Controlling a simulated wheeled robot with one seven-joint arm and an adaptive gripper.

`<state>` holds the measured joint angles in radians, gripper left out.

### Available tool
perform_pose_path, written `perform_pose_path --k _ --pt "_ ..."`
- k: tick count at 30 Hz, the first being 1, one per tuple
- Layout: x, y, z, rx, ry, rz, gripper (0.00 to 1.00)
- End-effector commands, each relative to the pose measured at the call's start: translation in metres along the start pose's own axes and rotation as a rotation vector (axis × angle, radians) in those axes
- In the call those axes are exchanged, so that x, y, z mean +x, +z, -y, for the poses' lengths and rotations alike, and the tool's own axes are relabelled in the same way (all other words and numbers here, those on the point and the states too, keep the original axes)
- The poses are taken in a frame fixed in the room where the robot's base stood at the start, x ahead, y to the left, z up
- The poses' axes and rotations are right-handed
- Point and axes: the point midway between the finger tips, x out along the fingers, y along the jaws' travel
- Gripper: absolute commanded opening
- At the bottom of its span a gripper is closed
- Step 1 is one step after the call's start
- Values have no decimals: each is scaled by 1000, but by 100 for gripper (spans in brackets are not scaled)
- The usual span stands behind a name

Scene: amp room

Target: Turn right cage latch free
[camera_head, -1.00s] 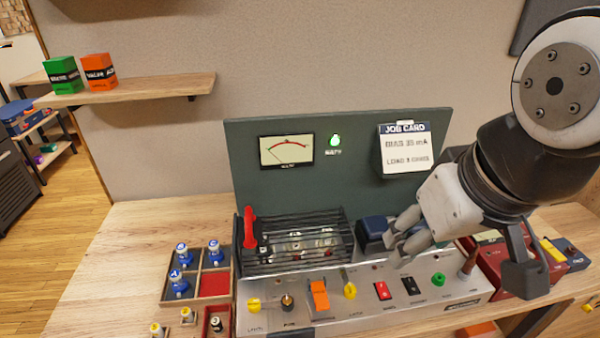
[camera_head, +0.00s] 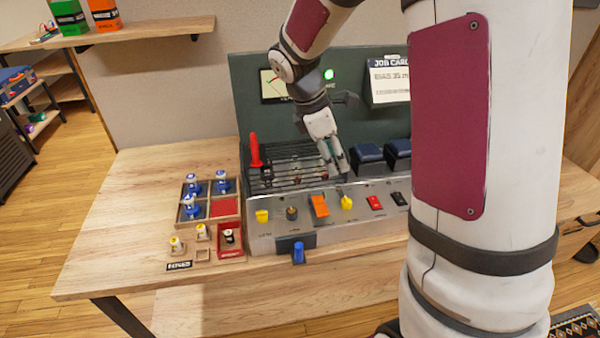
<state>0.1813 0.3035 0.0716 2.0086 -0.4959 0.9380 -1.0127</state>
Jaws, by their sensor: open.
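The black wire cage (camera_head: 285,172) sits on top of the silver amp chassis (camera_head: 285,233), with glass tubes partly visible inside. A red upright handle (camera_head: 255,150) stands at the cage's left end. My gripper (camera_head: 338,172) points down over the cage's right end, its fingers open and a little apart. The fingers cover that corner, so I cannot make out the right latch or tell whether they touch it. A yellow knob (camera_head: 346,202) on the chassis front is just below the fingertips.
Two dark blue blocks (camera_head: 368,152) stand right of the cage. An orange switch (camera_head: 319,206) and several knobs line the chassis front. A wooden tray (camera_head: 181,211) with blue-topped parts lies left. My arm blocks the right side.

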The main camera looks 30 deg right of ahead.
Motion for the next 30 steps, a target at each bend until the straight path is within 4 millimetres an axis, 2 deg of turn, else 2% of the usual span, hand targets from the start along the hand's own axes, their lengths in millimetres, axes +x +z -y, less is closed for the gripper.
perform_pose_path --k 1,4,11,24,30 --pt "10 -1 -5 -29 -10 9 44" --pt "18 -2 -10 -66 -18 17 44" --pt "38 -2 -10 -79 -22 21 44" --pt "122 -1 -8 -77 -23 20 44" --pt "147 0 -8 -76 -20 19 44"
